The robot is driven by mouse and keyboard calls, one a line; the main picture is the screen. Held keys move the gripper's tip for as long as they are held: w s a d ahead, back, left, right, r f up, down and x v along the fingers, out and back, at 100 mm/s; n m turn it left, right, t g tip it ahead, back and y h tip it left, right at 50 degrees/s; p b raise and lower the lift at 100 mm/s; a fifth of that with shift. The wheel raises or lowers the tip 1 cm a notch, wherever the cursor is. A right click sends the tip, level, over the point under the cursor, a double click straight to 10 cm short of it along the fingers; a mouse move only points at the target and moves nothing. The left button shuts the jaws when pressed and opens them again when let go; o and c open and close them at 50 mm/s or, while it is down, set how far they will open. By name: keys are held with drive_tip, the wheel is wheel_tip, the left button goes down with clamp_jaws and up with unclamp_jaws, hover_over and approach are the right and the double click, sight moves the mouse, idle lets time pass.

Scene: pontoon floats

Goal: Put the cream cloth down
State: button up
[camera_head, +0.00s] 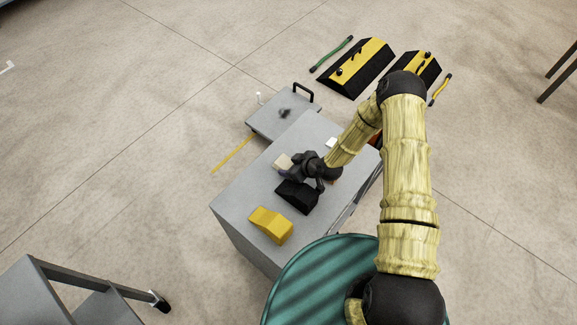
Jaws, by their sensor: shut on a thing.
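The cream cloth (283,161) is a small pale piece at the tip of my gripper (291,169). My gripper is shut on it, over the top of the grey cabinet (245,196). The dark fingers hide part of the cloth. I cannot tell whether the cloth touches the cabinet top.
A black block (298,196) and a yellow block (270,225) lie on the cabinet top, near the gripper. A small white piece (331,143) is behind it. A grey case (283,113) with a black handle is beyond the cabinet. Yellow-and-black ramps (357,66) lie on the floor.

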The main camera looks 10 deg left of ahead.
drive_tip(key=shift+r, duration=0.15)
wheel_tip(320, 180, up, 10)
idle(0.5)
idle(0.5)
drive_tip(key=d+m+t+h+p, duration=0.1)
drive_tip(key=d+m, duration=0.1)
drive_tip(key=d, duration=0.2)
drive_tip(key=d+f+m+t+h+p, duration=0.1)
drive_tip(key=d+m+p, duration=0.1)
drive_tip(key=d, duration=0.2)
drive_tip(key=d+f+m+t+h+p, duration=0.1)
drive_tip(key=d+m+h+p, duration=0.1)
drive_tip(key=d, duration=0.3)
drive_tip(key=shift+w+d+f+m+t, duration=0.1)
drive_tip(key=shift+w+f+m+t, duration=0.15)
drive_tip(key=shift+m, duration=0.35)
drive_tip(key=s+d+m+h+p, duration=0.1)
drive_tip(key=d, duration=0.2)
drive_tip(key=s+d+f+m+h+p, duration=0.1)
drive_tip(key=d+m, duration=0.1)
drive_tip(key=d, duration=0.1)
drive_tip(key=s+d+m+t+h+p, duration=0.1)
drive_tip(key=s+d, duration=0.1)
drive_tip(key=d, duration=0.1)
drive_tip(key=shift+d+f, duration=0.2)
drive_tip(key=shift+d, duration=0.15)
drive_tip(key=shift+s+d+f+m+h, duration=0.15)
drive_tip(key=shift+d+m+h, duration=0.2)
drive_tip(key=shift+m+h, duration=0.05)
